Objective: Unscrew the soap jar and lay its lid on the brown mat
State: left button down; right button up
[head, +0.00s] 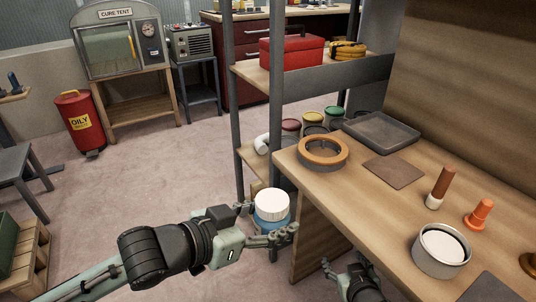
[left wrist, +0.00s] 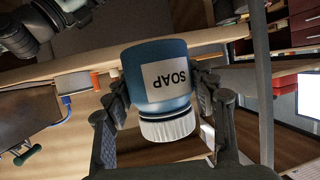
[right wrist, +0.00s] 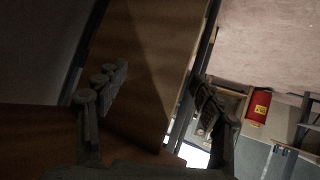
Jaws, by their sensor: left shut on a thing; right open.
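The soap jar is blue with a white lid (head: 272,203) on top, held upright off the left end of the bench. In the left wrist view the blue body (left wrist: 150,62) carries a SOAP label, and the ribbed lid (left wrist: 168,128) sits on it. My left gripper (head: 268,228) is shut on the jar's body, with a finger on each side. My right gripper (head: 343,268) is low at the bench's front edge, apart from the jar. In the right wrist view its fingers (right wrist: 158,92) are spread with nothing between them. The brown mat (head: 394,171) lies bare and flat on the bench.
On the bench (head: 345,203) are a wood-topped ring (head: 323,151), a grey tray (head: 382,130), a brown-handled tool (head: 440,188), an orange tool (head: 479,214) and a round tin (head: 441,252). A grey post (head: 277,110) stands behind the jar. Several coloured-lid cans sit behind the bench.

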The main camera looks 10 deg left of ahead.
jog(key=w+a+r+n+t+y, duration=0.1)
jog(key=w+a+r+n+y, duration=0.25)
jog(key=a, duration=0.35)
jog(key=w+a+r+n+t+y, duration=0.1)
jog(key=w+a+r+n+y, duration=0.15)
jog(key=a+n, duration=0.4)
jog(key=w+a+r+n+y, duration=0.2)
jog(key=a+r+y, duration=0.15)
jog(key=a, duration=0.55)
jog(key=s+a+r+n+g+y, duration=0.6)
jog(key=a+n+g, duration=0.25)
jog(key=n, duration=0.35)
jog(key=s+a+r+n+g+y, duration=0.5)
jog(key=s+a+n+g, duration=0.35)
jog(key=n, duration=0.25)
notch_tip(320, 180, up, 18)
jog(key=m+t+h, duration=0.3)
jog(key=m+h, duration=0.9)
jog(key=h, duration=1)
send_over(268, 198)
jog(key=shift+s+a+y, duration=0.1)
jog(key=shift+a+y, duration=0.15)
jog(key=shift+d+f+m+t, duration=0.1)
jog(key=shift+d+m+t, duration=0.2)
jog(key=shift+m, duration=0.1)
jog(key=shift+f, duration=3.85)
